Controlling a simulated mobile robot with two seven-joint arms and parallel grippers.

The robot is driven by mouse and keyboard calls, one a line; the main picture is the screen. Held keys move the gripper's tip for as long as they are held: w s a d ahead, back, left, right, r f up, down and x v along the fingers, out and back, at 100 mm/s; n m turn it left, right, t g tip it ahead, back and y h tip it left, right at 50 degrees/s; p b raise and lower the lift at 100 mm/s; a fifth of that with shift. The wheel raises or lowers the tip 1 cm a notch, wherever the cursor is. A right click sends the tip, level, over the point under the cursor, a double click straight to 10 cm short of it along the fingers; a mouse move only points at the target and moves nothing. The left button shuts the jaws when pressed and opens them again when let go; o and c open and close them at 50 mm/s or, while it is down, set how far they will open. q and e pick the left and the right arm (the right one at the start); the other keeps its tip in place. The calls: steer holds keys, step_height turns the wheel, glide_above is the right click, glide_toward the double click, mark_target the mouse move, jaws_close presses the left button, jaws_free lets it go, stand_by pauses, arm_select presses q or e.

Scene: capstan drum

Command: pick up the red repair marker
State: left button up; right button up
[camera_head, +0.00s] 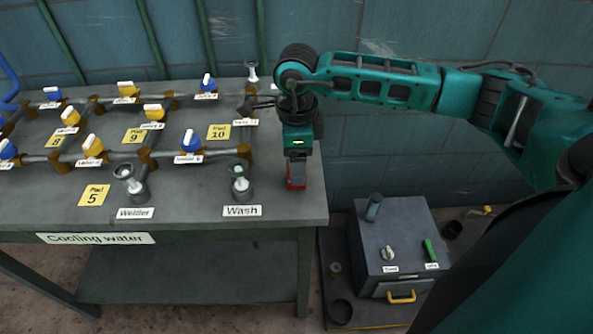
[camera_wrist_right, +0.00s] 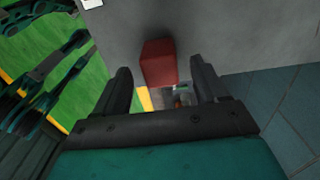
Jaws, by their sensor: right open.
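The red repair marker (camera_head: 297,185) is a small red block near the right front edge of the table top. In the right wrist view the marker (camera_wrist_right: 158,62) shows ahead of and between the two dark fingers, with a gap on each side. My right gripper (camera_head: 297,172) points down at the marker in the head view and partly hides it. In the right wrist view my right gripper (camera_wrist_right: 163,75) is open, and nothing is clamped in it. Whether the fingertips reach down beside the marker is hard to tell. My left gripper is not in view.
The grey table (camera_head: 180,222) carries pipes with blue and yellow valves left of the gripper. A Wash fitting (camera_head: 240,185) stands just left of the marker. A grey box (camera_head: 395,235) with a green lever stands lower right. A blue-green wall is behind.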

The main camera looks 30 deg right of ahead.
step_height(320, 180, down, 2)
steer(key=shift+f, duration=0.2)
steer(key=c, duration=1)
steer(key=shift+c, duration=0.4)
steer(key=shift+r, duration=0.2)
